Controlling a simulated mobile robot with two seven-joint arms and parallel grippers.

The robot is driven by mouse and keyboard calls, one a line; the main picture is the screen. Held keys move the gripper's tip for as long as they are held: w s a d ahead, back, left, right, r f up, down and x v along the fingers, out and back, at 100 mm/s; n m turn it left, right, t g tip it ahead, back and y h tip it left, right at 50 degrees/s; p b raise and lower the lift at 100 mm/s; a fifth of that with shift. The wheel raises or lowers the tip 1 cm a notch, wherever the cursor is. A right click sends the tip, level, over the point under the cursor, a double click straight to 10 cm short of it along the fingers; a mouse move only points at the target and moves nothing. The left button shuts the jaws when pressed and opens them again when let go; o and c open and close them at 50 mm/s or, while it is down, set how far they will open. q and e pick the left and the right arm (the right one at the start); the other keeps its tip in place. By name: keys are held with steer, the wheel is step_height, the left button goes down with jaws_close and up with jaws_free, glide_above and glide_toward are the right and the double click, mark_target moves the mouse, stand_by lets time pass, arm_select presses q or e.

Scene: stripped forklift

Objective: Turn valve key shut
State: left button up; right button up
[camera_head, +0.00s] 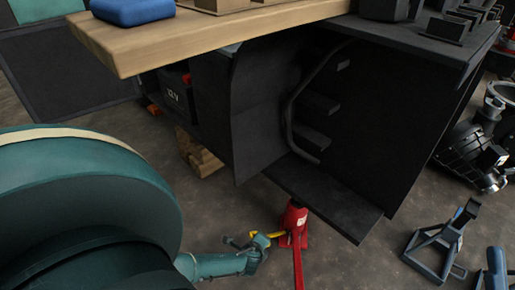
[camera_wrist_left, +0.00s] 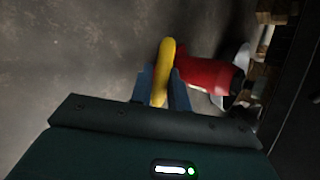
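A red bottle jack (camera_head: 294,222) stands on the floor under the dark forklift body. A yellow valve key (camera_head: 270,235) sticks out from the left side of its lower part. My left gripper (camera_head: 260,243) comes in low from the left and is at the key. In the left wrist view, the yellow key (camera_wrist_left: 166,62) runs up from between the two blue fingers (camera_wrist_left: 163,88), which close in on both its sides. The red jack (camera_wrist_left: 208,75) lies just to the right of the fingers there. My right gripper is in neither view.
A red handle (camera_head: 298,268) reaches from the jack toward the bottom edge. The dark forklift body (camera_head: 340,110) and a wooden plank (camera_head: 200,40) overhang above. A grey-blue jack stand (camera_head: 440,240) stands at right. Wooden blocks (camera_head: 197,155) sit at left. Floor between is clear.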

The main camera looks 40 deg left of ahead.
arm_select(q)
steer(key=o, duration=0.4)
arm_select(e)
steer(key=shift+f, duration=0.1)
